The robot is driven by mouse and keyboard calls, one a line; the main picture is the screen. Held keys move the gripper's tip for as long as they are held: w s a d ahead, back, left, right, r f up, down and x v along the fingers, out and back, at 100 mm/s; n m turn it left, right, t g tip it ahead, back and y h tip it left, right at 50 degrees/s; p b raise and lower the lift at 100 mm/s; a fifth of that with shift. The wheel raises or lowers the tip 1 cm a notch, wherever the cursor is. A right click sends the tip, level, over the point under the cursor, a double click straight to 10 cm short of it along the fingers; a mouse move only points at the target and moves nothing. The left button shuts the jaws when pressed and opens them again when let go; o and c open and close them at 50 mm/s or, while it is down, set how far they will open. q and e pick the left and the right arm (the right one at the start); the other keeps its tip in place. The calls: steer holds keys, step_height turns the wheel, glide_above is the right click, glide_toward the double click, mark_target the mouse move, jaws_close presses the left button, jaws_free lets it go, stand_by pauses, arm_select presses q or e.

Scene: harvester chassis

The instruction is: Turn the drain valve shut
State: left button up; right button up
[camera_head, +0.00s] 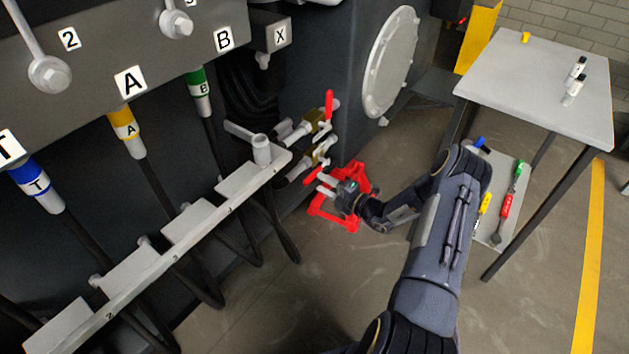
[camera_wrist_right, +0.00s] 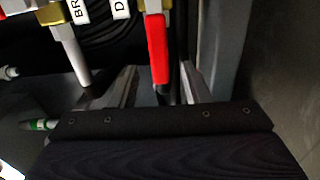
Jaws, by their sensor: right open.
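Two brass valves stick out of the dark chassis wall in the head view. The upper valve (camera_head: 318,117) has a red lever standing upright. The lower valve (camera_head: 320,152) has a red lever (camera_head: 312,177) beside my right gripper (camera_head: 326,184). In the wrist view, a red lever (camera_wrist_right: 158,50) hangs down from a brass body under a label starting with "D". It lies between the two open fingers of my right gripper (camera_wrist_right: 158,88); I cannot tell whether either touches it. My left gripper is out of view.
A red frame-like object (camera_head: 349,222) lies on the floor under my right gripper. A grey table (camera_head: 540,85) with a lower shelf of tools stands at right. A rail with hoses (camera_head: 160,245) runs at left. A round cover (camera_head: 390,62) is on the wall.

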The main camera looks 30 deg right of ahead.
mark_target(313, 178)
steer(key=shift+x, duration=1.5)
jaws_close()
